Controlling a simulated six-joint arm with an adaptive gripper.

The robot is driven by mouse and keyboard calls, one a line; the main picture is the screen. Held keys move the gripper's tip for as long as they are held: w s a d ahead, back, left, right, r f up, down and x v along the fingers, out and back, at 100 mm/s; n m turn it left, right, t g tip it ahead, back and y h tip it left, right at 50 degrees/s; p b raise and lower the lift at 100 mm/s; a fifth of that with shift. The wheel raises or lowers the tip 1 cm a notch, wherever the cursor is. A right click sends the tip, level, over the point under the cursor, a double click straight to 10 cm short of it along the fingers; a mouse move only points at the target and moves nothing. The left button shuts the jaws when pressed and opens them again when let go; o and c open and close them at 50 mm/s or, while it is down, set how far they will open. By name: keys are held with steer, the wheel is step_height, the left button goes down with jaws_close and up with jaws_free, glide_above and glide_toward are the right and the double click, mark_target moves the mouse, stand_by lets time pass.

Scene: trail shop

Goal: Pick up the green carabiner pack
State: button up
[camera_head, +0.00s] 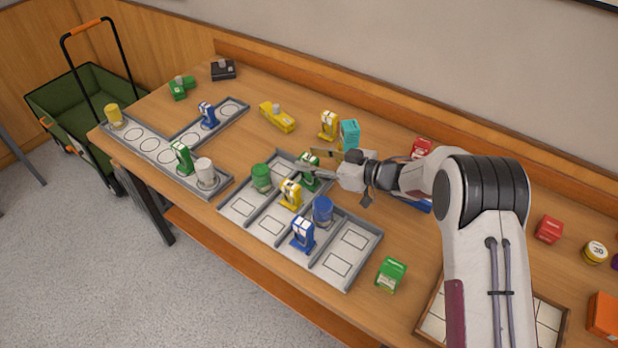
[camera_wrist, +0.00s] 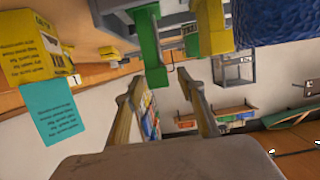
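A green pack (camera_head: 309,172) with a pale label stands in the far part of the grey divided tray (camera_head: 345,283). My gripper (camera_head: 322,162) is open right beside it, with its fingers pointing left towards it. In the wrist view the green pack (camera_wrist: 150,48) shows just ahead of and between the two open fingertips (camera_wrist: 160,78); I cannot tell whether they touch it. Nothing is held. A similar green pack (camera_head: 182,157) stands in the left grey tray (camera_head: 140,152), and another (camera_head: 180,88) lies on the table at the back left.
Close by stand a yellow pack (camera_head: 290,194), a green cylinder (camera_head: 262,177), a blue cylinder (camera_head: 322,210) and a blue pack (camera_head: 303,234). A teal box (camera_head: 349,134) and a yellow pack (camera_head: 328,124) stand behind my gripper. A green box (camera_head: 391,274) sits right of the tray.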

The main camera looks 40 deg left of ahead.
steer(key=shift+a+f, duration=0.2)
steer(key=shift+a, duration=0.45)
jaws_close()
